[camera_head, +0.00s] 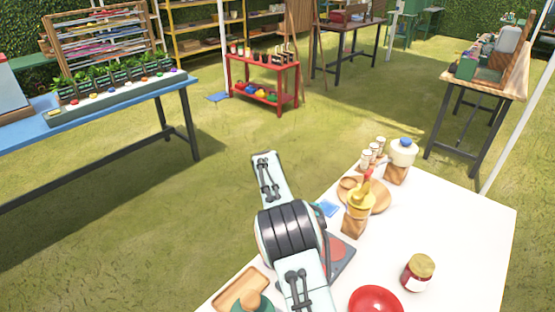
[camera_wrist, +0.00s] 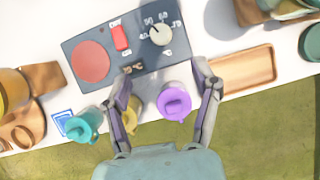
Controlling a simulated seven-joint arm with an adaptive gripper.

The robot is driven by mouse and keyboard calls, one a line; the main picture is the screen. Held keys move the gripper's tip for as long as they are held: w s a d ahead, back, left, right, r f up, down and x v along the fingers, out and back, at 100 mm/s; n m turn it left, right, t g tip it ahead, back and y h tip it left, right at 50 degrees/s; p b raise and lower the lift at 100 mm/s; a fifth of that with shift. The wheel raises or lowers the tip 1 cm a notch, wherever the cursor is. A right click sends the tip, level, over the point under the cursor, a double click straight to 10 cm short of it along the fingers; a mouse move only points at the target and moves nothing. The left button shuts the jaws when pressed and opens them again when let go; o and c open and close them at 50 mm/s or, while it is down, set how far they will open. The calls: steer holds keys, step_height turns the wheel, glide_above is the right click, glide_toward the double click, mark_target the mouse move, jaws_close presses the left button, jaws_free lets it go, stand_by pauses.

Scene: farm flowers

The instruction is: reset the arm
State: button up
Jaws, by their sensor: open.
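My gripper (camera_wrist: 162,80) is open in the wrist view, with its two fingers spread above the table's edge and nothing held between them. A purple lidded pot (camera_wrist: 174,106) shows between the fingers, apparently below them. A yellow item (camera_wrist: 130,121) is partly hidden by the left finger, and a teal pot (camera_wrist: 86,124) stands left of it. The dark hot plate (camera_wrist: 135,65) with a red disc, red switch and knob lies just beyond the fingertips. In the head view my arm (camera_head: 288,230) reaches over the white table; the gripper cannot be made out there.
The white table (camera_head: 460,230) holds a red bowl (camera_head: 376,301), a jar (camera_head: 418,272), a yellow-topped bottle (camera_head: 359,206), a blue-lidded jar (camera_head: 402,157) and a wooden tray (camera_head: 240,290). A blue table (camera_head: 130,103) stands left. Open grass lies between.

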steer(key=d+r+m+t+y, duration=0.1)
steer(key=d+r+t, duration=0.15)
steer(key=r, duration=0.95)
steer(key=s+d+r+m+t+y, duration=0.1)
steer(key=s+d+r+y, duration=0.15)
steer(key=s+r, duration=0.75)
steer(key=s+f+m, duration=0.1)
steer(key=s+f, duration=0.3)
steer(key=s, duration=0.3)
steer(key=s+a+f+m, duration=0.1)
steer(key=s+f+m, duration=0.1)
steer(key=s, duration=0.5)
steer(key=s+a+f+m, duration=0.1)
steer(key=s+f, duration=0.4)
steer(key=s, duration=0.2)
steer(key=shift+a+f+m, duration=0.15)
steer(key=shift+f+m, duration=0.15)
steer(key=shift+m, duration=0.1)
